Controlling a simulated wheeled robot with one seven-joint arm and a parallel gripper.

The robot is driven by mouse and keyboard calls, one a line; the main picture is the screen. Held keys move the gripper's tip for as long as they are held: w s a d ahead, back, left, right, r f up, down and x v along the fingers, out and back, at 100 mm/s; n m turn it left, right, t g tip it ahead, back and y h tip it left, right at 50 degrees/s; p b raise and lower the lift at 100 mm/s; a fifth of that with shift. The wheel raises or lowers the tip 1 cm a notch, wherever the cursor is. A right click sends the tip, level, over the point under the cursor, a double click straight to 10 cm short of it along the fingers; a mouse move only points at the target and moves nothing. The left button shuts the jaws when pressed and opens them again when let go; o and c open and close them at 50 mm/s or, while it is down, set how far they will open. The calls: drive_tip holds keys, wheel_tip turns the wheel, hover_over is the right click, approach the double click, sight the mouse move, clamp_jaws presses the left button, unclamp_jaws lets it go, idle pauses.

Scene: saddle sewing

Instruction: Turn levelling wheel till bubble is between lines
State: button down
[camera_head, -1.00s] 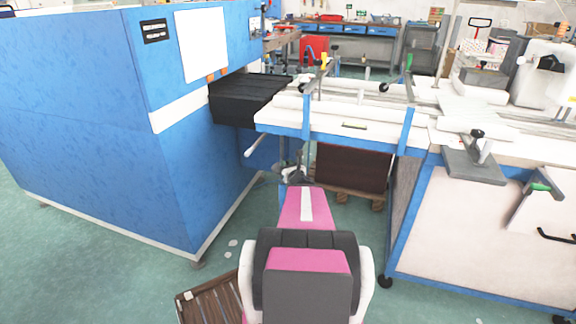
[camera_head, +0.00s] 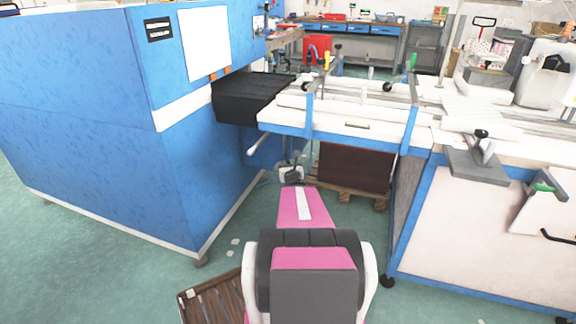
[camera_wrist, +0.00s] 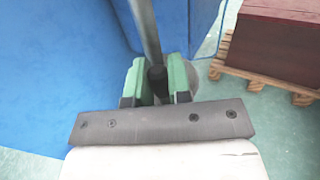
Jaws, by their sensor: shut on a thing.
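My gripper (camera_wrist: 158,85) has two green fingers and is shut on a dark knob (camera_wrist: 157,76) below a metal rod (camera_wrist: 146,28). A grey round edge, apparently the levelling wheel (camera_wrist: 211,78), shows behind the right finger. The fingers hide much of it. In the head view my gripper (camera_head: 290,174) is small, under the table's left end, and the wheel cannot be told apart there. A small greenish level vial (camera_head: 357,125) sits on the white table's front edge. Its bubble and lines are too small to make out.
A large blue machine (camera_head: 85,110) stands left of my arm. The white table (camera_head: 420,133) has blue legs. A dark red stack (camera_head: 352,167) on a wooden pallet (camera_head: 377,201) lies below it. A brown slatted crate (camera_head: 215,298) is on the floor at lower left.

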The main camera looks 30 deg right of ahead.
drive_tip(key=c, duration=1.1)
unclamp_jaws()
drive_tip(key=shift+o, duration=0.2)
drive_tip(key=shift+d+n+y, duration=0.2)
drive_tip(key=shift+n+y, duration=0.3)
drive_tip(key=shift+y, duration=0.2)
